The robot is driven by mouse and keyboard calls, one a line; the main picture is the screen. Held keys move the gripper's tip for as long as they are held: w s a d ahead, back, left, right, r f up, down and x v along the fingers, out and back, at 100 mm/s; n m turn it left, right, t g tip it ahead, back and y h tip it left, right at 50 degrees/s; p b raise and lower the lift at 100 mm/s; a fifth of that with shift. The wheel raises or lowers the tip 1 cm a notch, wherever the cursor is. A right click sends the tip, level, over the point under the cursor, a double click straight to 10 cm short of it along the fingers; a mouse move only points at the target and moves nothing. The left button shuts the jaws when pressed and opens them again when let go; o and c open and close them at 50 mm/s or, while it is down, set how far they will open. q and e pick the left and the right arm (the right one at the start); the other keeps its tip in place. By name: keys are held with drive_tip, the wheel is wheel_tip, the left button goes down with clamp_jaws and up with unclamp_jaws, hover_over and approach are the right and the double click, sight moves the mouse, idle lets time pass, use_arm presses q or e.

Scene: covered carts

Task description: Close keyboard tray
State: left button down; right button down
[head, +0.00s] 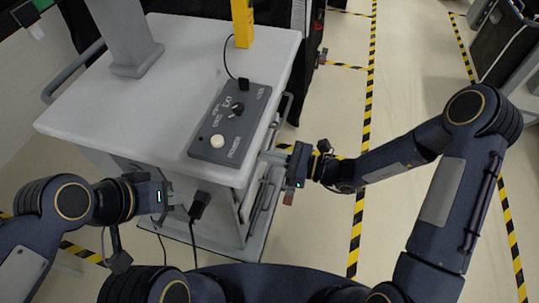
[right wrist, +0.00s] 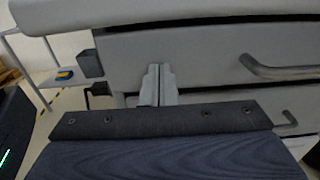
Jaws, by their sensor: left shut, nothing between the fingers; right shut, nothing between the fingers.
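The cart (head: 110,80) has a light grey top and stands in front of me. In the right wrist view a grey front panel (right wrist: 210,55) with a bar handle (right wrist: 285,70) sits under the top's edge; I cannot tell whether this is the keyboard tray or a drawer. My right gripper (head: 270,158) is shut and empty at the cart's right side, just below the top; its fingers (right wrist: 158,85) point at the panel, contact unclear. My left gripper (head: 184,201) is shut and empty by the near side, close to a hanging black plug (head: 199,205).
A grey control box (head: 230,125) with a knob and pale button lies on the cart top. A yellow post (head: 243,22) and a grey column (head: 125,40) rise from the top. Dark equipment stands behind.

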drive_tip(key=a, duration=0.2)
drive_tip(key=a+b, duration=0.1)
drive_tip(key=shift+w+a+f, duration=0.1)
drive_tip(key=shift+w+a, duration=0.25)
drive_tip(key=shift+w, duration=0.05)
drive_tip(key=shift+a, duration=0.35)
use_arm(q)
drive_tip(key=shift+d+f, duration=0.2)
drive_tip(key=shift+f, duration=0.35)
use_arm(e)
drive_tip(key=shift+r, duration=0.2)
